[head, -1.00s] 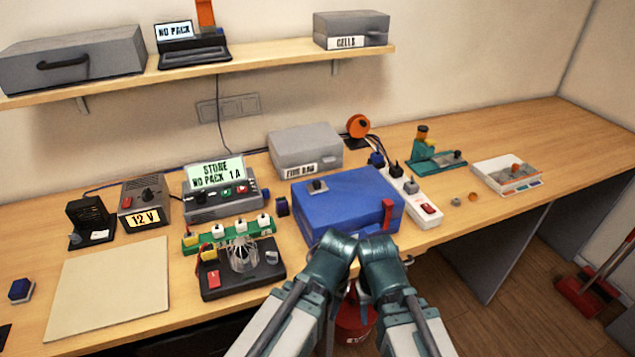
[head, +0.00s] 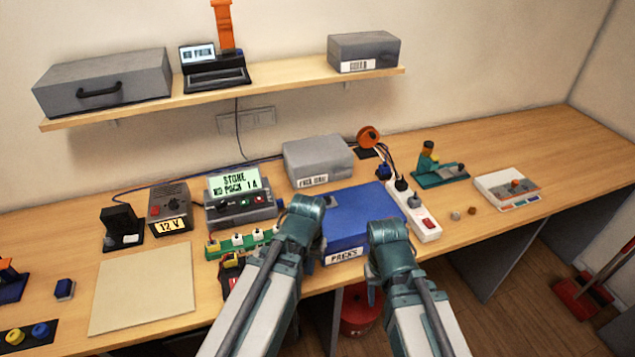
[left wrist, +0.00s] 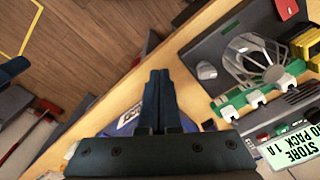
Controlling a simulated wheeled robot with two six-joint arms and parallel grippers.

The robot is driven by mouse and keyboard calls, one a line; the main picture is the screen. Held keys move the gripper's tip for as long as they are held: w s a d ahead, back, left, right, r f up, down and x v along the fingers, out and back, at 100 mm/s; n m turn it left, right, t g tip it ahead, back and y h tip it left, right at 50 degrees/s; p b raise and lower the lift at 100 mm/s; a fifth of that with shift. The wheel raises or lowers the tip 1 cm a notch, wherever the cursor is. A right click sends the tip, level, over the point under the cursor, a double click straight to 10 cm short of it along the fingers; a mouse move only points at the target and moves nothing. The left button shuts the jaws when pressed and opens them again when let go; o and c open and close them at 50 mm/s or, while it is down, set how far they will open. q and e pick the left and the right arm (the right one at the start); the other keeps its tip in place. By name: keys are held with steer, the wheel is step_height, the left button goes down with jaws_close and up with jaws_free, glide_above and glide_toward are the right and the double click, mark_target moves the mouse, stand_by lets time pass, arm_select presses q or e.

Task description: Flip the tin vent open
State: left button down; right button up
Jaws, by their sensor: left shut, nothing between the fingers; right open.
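The blue tin (head: 362,208), labelled PACKS on its front, sits on the bench near the front edge. Part of its label side also shows in the left wrist view (left wrist: 127,119), behind my fingers. The small vent on its top is not clear; my left gripper hides much of that corner. My left gripper (head: 306,217) is over or beside the tin's left side; its fingers (left wrist: 159,75) are shut and empty in the left wrist view. My right gripper (head: 388,240) is at the tin's front right corner. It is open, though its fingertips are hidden.
A grey tin (head: 318,160) stands behind the blue one. A white power strip (head: 424,222) lies close on its right. The charger (head: 240,205) and the green connector board (head: 262,238) stand left. The bench at far right is mostly clear.

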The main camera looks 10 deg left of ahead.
mark_target(327, 201)
arm_select(q)
steer(key=w+a+r+n+t+h+p, duration=0.2)
steer(key=w+a+r+n+t+p, duration=0.2)
steer(key=w+r, duration=0.7)
steer(key=w+a+n+t, duration=0.2)
steer(key=a, duration=0.1)
steer(key=shift+w+a+h+p, duration=0.3)
steer(key=shift+a+h+p, duration=0.05)
steer(key=shift+h+p, duration=0.05)
arm_select(e)
step_height(327, 201, up, 7)
steer(key=shift+f, duration=0.15)
arm_select(q)
steer(key=b+x, duration=0.2)
steer(key=x, duration=0.1)
steer(key=d+b+x, duration=0.1)
steer(key=b+x, duration=0.2)
steer(key=x, duration=0.1)
steer(key=w+r+b+x, duration=0.1)
steer(key=b+x, duration=0.2)
steer(key=x, duration=0.1)
steer(key=shift+d, duration=0.45)
steer(key=shift+w+d, duration=0.35)
steer(key=shift+d, duration=0.4)
arm_select(e)
step_height(327, 201, down, 8)
